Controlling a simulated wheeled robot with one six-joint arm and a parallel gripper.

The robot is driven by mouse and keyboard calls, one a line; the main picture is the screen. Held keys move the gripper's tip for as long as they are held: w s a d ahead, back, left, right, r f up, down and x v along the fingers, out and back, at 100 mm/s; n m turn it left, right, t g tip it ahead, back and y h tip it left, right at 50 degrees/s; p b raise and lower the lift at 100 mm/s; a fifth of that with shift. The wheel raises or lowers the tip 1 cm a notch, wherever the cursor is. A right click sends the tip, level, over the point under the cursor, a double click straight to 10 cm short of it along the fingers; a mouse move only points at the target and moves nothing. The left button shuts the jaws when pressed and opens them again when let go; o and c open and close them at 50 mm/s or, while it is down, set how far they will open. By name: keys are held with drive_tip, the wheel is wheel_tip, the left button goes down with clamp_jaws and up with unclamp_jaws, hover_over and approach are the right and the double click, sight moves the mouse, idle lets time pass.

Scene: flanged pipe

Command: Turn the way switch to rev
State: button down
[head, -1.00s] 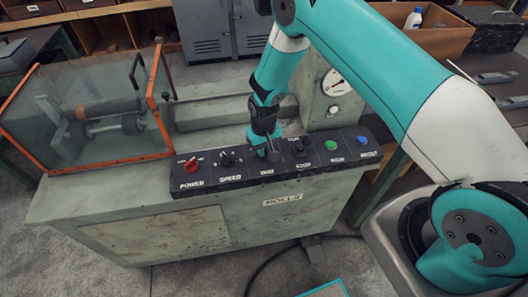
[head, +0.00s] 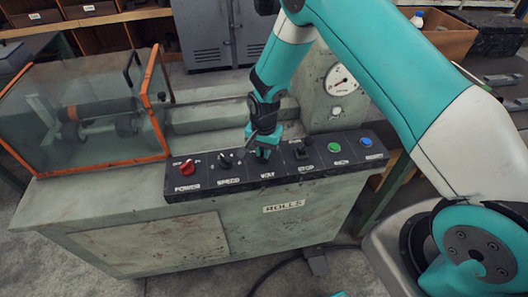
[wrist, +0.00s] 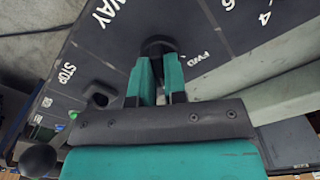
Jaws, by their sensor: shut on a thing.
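The way switch is a dark round knob on the sloped black control panel, above the WAY label in the head view. In the wrist view the way switch (wrist: 157,44) sits between my teal fingertips, with WAY printed to its upper left and FWD to its right. My gripper (head: 262,153) points down onto it in the head view, and it also shows in the wrist view (wrist: 158,65). It is shut on the knob. The fingers hide most of the knob, so I cannot tell which way it points, and I see no rev label.
The black panel (head: 210,188) also carries a red power knob (head: 187,168), a speed knob (head: 226,160), a stop control (head: 302,150), a green button (head: 334,147) and a blue button (head: 367,142). A glass guard (head: 85,110) stands left, a gauge (head: 341,79) behind.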

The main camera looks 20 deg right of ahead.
drive_tip(key=shift+m, duration=0.4)
drive_tip(key=c, duration=1.2)
unclamp_jaws()
drive_tip(key=shift+o, duration=0.2)
wheel_tip(320, 180, up, 18)
drive_tip(key=b, duration=0.3)
drive_tip(key=shift+f, duration=0.2)
